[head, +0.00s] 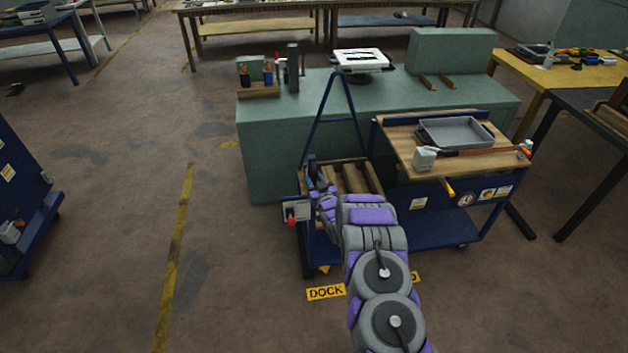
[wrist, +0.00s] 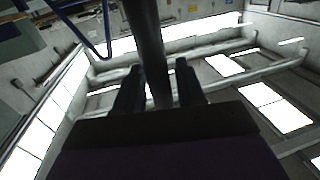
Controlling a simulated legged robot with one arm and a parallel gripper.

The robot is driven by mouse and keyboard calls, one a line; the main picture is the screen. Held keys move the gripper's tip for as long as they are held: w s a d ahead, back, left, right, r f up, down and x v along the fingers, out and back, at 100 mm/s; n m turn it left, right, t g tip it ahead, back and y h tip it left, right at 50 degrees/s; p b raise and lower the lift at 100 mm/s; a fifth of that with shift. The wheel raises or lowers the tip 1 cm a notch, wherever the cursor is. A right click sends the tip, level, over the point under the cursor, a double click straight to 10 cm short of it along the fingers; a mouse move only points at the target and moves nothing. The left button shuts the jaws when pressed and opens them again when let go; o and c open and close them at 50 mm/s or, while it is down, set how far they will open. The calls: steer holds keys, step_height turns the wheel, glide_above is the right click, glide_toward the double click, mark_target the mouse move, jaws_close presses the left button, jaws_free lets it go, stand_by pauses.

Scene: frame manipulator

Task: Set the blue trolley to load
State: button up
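The blue trolley (head: 430,230) stands in front of the green bench, with a wooden top on its right part and a slatted wooden deck (head: 358,178) on its left. A yellow lever (head: 449,188) and a round dial plate (head: 466,199) are on its front; the dial's writing is too small to read. My gripper (head: 318,186) is at the trolley's left end, near the blue upright frame (head: 347,90). In the wrist view, a dark bar (wrist: 146,40) passes between the fingers of my gripper (wrist: 160,85). Whether they grip it is unclear.
A grey tray (head: 456,132) and small items lie on the trolley's top. A white box with a red part (head: 296,211) is at its left end. A yellow DOCK label (head: 326,292) is on the floor. The floor left of the trolley is clear up to another blue cart (head: 22,190).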

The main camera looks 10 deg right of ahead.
jaws_close()
steer(key=shift+d, duration=0.1)
stand_by(0.4)
